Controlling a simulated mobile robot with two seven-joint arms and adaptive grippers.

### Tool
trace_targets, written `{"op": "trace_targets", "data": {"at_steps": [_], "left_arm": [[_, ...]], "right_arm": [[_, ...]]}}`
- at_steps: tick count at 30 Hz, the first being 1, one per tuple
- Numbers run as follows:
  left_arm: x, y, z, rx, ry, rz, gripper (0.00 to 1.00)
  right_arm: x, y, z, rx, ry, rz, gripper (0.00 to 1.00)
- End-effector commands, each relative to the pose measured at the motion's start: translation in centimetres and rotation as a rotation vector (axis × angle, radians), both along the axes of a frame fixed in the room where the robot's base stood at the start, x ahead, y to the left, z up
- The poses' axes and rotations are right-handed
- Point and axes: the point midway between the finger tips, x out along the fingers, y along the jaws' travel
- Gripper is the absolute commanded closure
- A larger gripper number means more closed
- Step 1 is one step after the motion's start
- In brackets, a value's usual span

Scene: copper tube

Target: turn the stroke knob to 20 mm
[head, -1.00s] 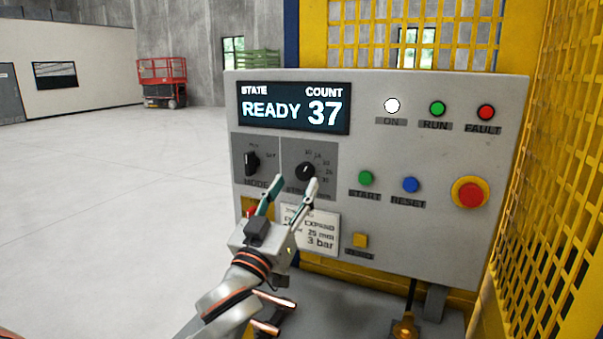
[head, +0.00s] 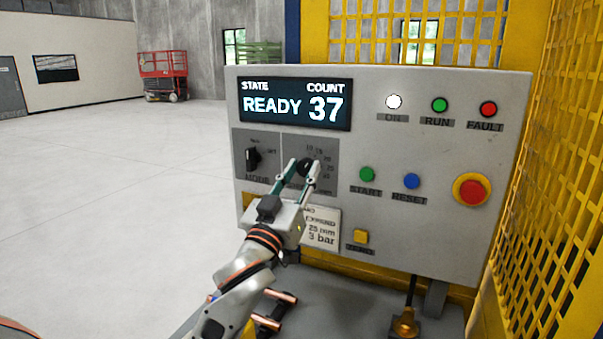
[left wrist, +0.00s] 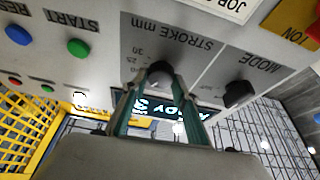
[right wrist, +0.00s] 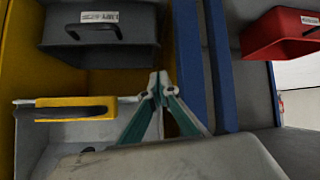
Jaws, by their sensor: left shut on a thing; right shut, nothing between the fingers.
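The stroke knob (head: 305,167) is a black round knob on the grey control panel, under the display and right of the mode knob (head: 252,159). My left gripper (head: 304,165) has its two fingertips on either side of the stroke knob and is shut on it. The left wrist view shows the stroke knob (left wrist: 160,73) between the fingertips, with "STROKE mm" and marks 25 and 30 legible beside it. The knob's pointer is hidden, so its setting cannot be told. My right gripper (right wrist: 160,85) is shut and empty, away from the panel.
The display (head: 295,104) reads READY and 37. Start (head: 367,174) and reset (head: 412,181) buttons and a red stop button (head: 472,190) sit right of the knob. A yellow mesh fence (head: 550,170) stands at right. Grey and red bins (right wrist: 280,32) show in the right wrist view.

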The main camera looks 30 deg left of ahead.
Motion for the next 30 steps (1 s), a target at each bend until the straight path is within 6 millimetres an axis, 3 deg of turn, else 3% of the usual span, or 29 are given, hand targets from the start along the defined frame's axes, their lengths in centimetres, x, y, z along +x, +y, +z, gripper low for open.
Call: {"op": "trace_targets", "data": {"at_steps": [30], "left_arm": [[-0.01,0.17,-0.02,0.5,0.03,0.001,0.93]], "right_arm": [[-0.09,0.03,0.0,0.0,0.0,0.003,1.0]]}}
